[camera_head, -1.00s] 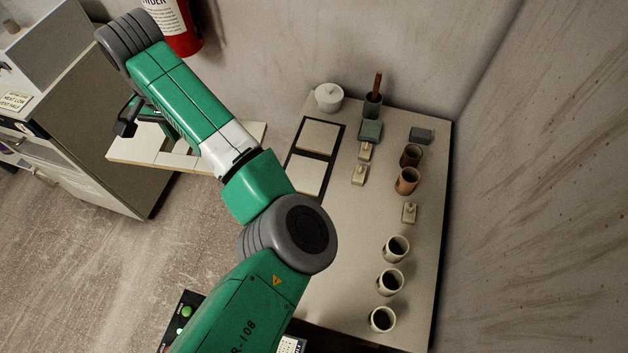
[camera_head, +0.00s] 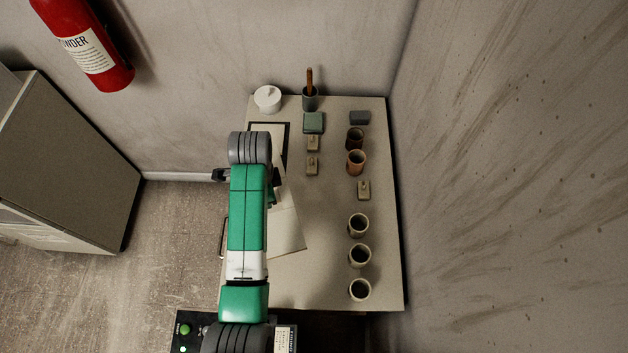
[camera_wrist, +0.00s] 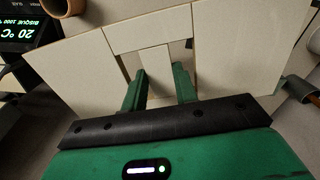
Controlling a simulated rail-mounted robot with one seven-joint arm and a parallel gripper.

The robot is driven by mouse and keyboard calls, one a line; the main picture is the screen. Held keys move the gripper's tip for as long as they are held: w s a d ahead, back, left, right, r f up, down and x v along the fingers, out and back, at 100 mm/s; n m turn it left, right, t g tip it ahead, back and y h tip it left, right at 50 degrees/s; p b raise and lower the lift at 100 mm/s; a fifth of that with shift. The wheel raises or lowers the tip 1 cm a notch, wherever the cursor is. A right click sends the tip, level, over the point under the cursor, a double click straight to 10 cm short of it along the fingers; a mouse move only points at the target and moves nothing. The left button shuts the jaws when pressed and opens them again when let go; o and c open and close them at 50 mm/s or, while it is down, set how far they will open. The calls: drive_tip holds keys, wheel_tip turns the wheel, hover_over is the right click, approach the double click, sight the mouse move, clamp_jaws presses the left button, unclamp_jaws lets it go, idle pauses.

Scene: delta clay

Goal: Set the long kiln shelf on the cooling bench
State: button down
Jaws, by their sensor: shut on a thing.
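The long kiln shelf (camera_head: 287,228) is a pale slab held at a slant over the left side of the pale bench (camera_head: 320,280). In the wrist view the shelf (camera_wrist: 75,75) fills the upper middle, with wide panels left and right and a narrower slotted middle. My gripper (camera_wrist: 160,78) is shut on its middle part, one finger on each side of the central bar. In the head view my arm covers most of the gripper and part of the shelf. A dark frame (camera_head: 286,140) on the bench is partly covered. The gap between shelf and bench cannot be judged.
A white lidded jar (camera_head: 267,99), a dark pot (camera_head: 310,98) and a green block (camera_head: 314,122) stand at the back. A wall closes the right. A cabinet (camera_head: 75,165) stands left.

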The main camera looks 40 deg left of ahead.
sight(302, 252)
drive_tip(key=d+f+m+p, duration=0.1)
drive_tip(key=d+f+m, duration=0.1)
drive_tip(key=d+f, duration=0.3)
drive_tip(key=d+f+m+p, duration=0.1)
drive_tip(key=d+f+m, duration=0.1)
drive_tip(key=d, duration=0.5)
drive_tip(key=shift+s+d+f+b, duration=0.15)
drive_tip(key=shift+f+b, duration=0.4)
drive_tip(key=shift+f, duration=2)
drive_tip(key=shift+s+a+f+b, duration=0.1)
drive_tip(key=shift+f+b, duration=0.45)
drive_tip(key=shift+f, duration=2)
drive_tip(key=shift+f, duration=0.2)
drive_tip(key=c, duration=1.1)
unclamp_jaws()
wheel_tip(302, 252, up, 12)
drive_tip(key=shift+r+p, duration=0.15)
drive_tip(key=shift+p, duration=0.95)
